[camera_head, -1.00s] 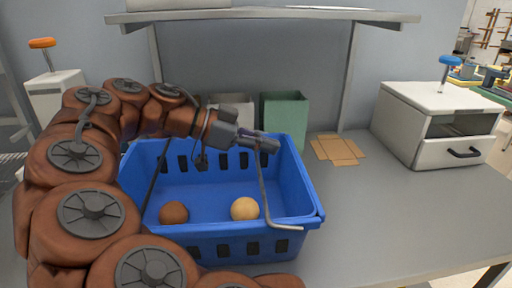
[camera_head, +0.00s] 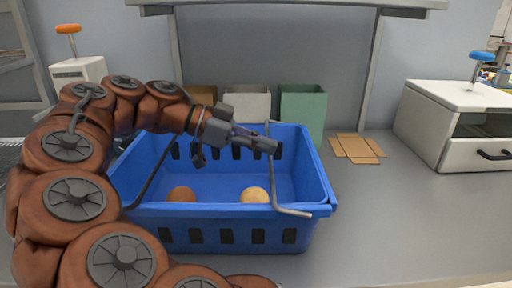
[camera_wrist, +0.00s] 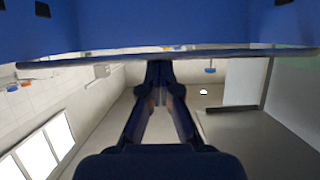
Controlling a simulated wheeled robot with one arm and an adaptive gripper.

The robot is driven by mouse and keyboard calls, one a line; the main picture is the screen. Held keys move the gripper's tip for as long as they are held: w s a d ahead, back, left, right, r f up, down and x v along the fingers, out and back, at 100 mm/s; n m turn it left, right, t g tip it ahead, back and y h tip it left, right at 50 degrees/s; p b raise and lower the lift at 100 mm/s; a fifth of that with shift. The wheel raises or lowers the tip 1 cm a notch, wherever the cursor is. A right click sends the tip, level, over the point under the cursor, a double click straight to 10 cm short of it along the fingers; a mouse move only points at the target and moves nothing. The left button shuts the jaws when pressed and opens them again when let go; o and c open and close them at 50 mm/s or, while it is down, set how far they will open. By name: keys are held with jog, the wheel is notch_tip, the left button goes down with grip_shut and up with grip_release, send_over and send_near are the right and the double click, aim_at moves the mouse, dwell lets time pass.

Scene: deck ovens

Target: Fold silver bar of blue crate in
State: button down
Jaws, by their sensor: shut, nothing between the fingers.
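The blue crate (camera_head: 232,210) stands on the grey counter in the head view. Its silver bar (camera_head: 272,180) is a bent rod at the right end, leaning inward over the crate's opening; its near end lies over the front right rim. My gripper (camera_head: 277,147) is shut and empty, over the crate's right part. Its fingers cross the bar's long stretch in the picture; I cannot tell whether they touch it. In the wrist view my closed fingers (camera_wrist: 160,95) point toward a blue crate wall (camera_wrist: 160,25) filling the top.
A dark bar (camera_head: 155,178) leans in at the crate's left. A brown ball (camera_head: 181,194) and a tan ball (camera_head: 255,195) lie inside. Behind stand a green bin (camera_head: 303,110) and a white bin (camera_head: 248,103). Cardboard (camera_head: 357,148) and a white oven (camera_head: 465,125) are right.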

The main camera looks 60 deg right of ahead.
jog(key=shift+a+f, duration=0.2)
jog(key=shift+f, duration=1)
jog(key=shift+r, duration=0.1)
notch_tip(320, 180, up, 12)
jog(key=shift+d, duration=0.15)
dwell(0.8)
